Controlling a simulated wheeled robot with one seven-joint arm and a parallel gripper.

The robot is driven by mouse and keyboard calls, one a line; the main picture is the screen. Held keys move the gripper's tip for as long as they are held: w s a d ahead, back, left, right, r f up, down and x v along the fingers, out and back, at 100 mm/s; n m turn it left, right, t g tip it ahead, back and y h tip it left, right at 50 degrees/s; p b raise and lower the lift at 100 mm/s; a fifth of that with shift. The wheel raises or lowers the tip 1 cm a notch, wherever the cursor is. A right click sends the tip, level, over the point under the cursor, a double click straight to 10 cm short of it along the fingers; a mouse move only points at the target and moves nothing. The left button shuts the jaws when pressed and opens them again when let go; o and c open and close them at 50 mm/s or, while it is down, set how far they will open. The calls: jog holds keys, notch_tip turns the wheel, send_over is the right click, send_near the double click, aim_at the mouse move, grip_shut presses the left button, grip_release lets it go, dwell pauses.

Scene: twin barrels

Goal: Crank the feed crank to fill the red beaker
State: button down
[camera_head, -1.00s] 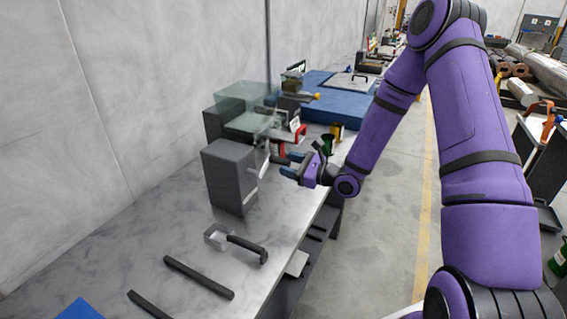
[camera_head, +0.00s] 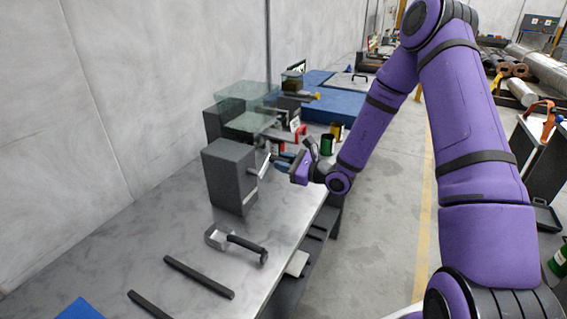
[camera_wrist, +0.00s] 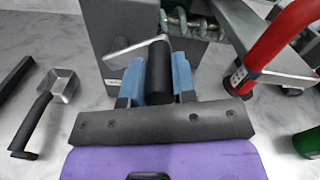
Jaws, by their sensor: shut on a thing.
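The feed crank has a pale metal arm (camera_head: 264,166) on the side of a dark grey box (camera_head: 228,172). In the wrist view its metal arm (camera_wrist: 122,53) leads to a black upright handle (camera_wrist: 158,72). My gripper (camera_wrist: 158,85) is shut on this handle, with a blue finger on either side of it. In the head view my gripper (camera_head: 284,160) is beside the box, partly hiding the handle. I cannot make out a red beaker.
A green cup (camera_head: 327,145) and a yellow cup (camera_head: 337,130) stand past my gripper. Clear hoppers (camera_head: 246,92) sit above the machine. A scoop with a black handle (camera_head: 247,246) and black bars (camera_head: 198,278) lie on the near bench. A screw (camera_wrist: 190,22) shows beside the box.

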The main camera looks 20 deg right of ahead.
jog(key=shift+s+a+r+n, duration=0.2)
jog(key=shift+r+n, duration=0.1)
jog(key=shift+n, duration=0.4)
jog(key=shift+s+a+r+n, duration=0.15)
jog(key=shift+r+n, duration=0.15)
jog(key=shift+n, duration=0.4)
jog(key=c, duration=0.9)
grip_release()
jog(key=v, duration=1)
jog(key=shift+s+d, duration=0.25)
jog(key=shift+d, duration=0.05)
